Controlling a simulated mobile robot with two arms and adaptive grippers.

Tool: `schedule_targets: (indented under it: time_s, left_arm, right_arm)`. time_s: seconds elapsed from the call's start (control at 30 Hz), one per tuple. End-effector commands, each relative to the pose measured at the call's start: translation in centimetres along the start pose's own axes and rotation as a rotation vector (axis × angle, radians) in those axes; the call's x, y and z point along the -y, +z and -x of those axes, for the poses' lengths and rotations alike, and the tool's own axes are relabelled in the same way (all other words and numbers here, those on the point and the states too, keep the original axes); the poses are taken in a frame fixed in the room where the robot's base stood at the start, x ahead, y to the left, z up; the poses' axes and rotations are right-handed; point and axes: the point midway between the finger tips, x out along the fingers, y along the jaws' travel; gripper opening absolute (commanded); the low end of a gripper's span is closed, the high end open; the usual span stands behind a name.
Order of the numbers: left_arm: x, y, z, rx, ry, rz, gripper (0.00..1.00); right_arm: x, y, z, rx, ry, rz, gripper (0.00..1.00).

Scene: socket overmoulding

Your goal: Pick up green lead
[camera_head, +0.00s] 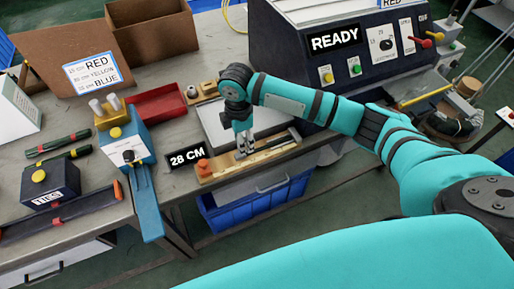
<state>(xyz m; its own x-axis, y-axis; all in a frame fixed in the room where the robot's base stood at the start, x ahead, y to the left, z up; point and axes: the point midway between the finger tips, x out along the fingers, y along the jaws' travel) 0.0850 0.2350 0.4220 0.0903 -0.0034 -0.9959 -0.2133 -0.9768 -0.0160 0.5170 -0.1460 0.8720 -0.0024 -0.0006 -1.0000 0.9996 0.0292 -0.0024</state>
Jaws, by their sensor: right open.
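Two dark green, stick-like bundles with small red bands, which look like the leads, lie at the left of the bench: an upper one (58,143) and a lower one (62,156). I cannot tell them apart by colour for certain. My right gripper (244,146) points down over a wooden board (215,165), far to the right of the bundles. It is open, and I see nothing held. Whether its fingertips touch the board is unclear. My left gripper is not in view.
A blue press-like device (127,150), a black box with a yellow button (52,188) and a red tray (158,104) stand on the bench. A 28 CM sign (187,156) is beside the board. A machine reading READY (335,40) stands behind my right arm. A blue crate (255,205) is below.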

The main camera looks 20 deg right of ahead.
Motion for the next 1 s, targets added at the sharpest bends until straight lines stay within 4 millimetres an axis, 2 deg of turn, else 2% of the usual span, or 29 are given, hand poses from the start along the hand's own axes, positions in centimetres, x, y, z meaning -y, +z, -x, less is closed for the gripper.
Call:
schedule_targets:
  time_s: [0.27,0.53,0.83,1.0]
  left_arm:
    - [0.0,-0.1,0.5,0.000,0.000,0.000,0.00]
    - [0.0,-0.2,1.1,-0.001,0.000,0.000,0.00]
    - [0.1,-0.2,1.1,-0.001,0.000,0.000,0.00]
    - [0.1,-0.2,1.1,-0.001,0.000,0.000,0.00]
  right_arm:
    - [0.0,0.0,-2.1,0.000,-0.001,0.000,0.46]
    - [-0.2,0.1,-5.9,0.000,0.000,0.001,0.46]
    - [-0.2,0.1,-6.5,0.000,0.002,0.001,0.46]
    - [-0.2,0.1,-6.4,0.000,0.002,0.001,0.25]
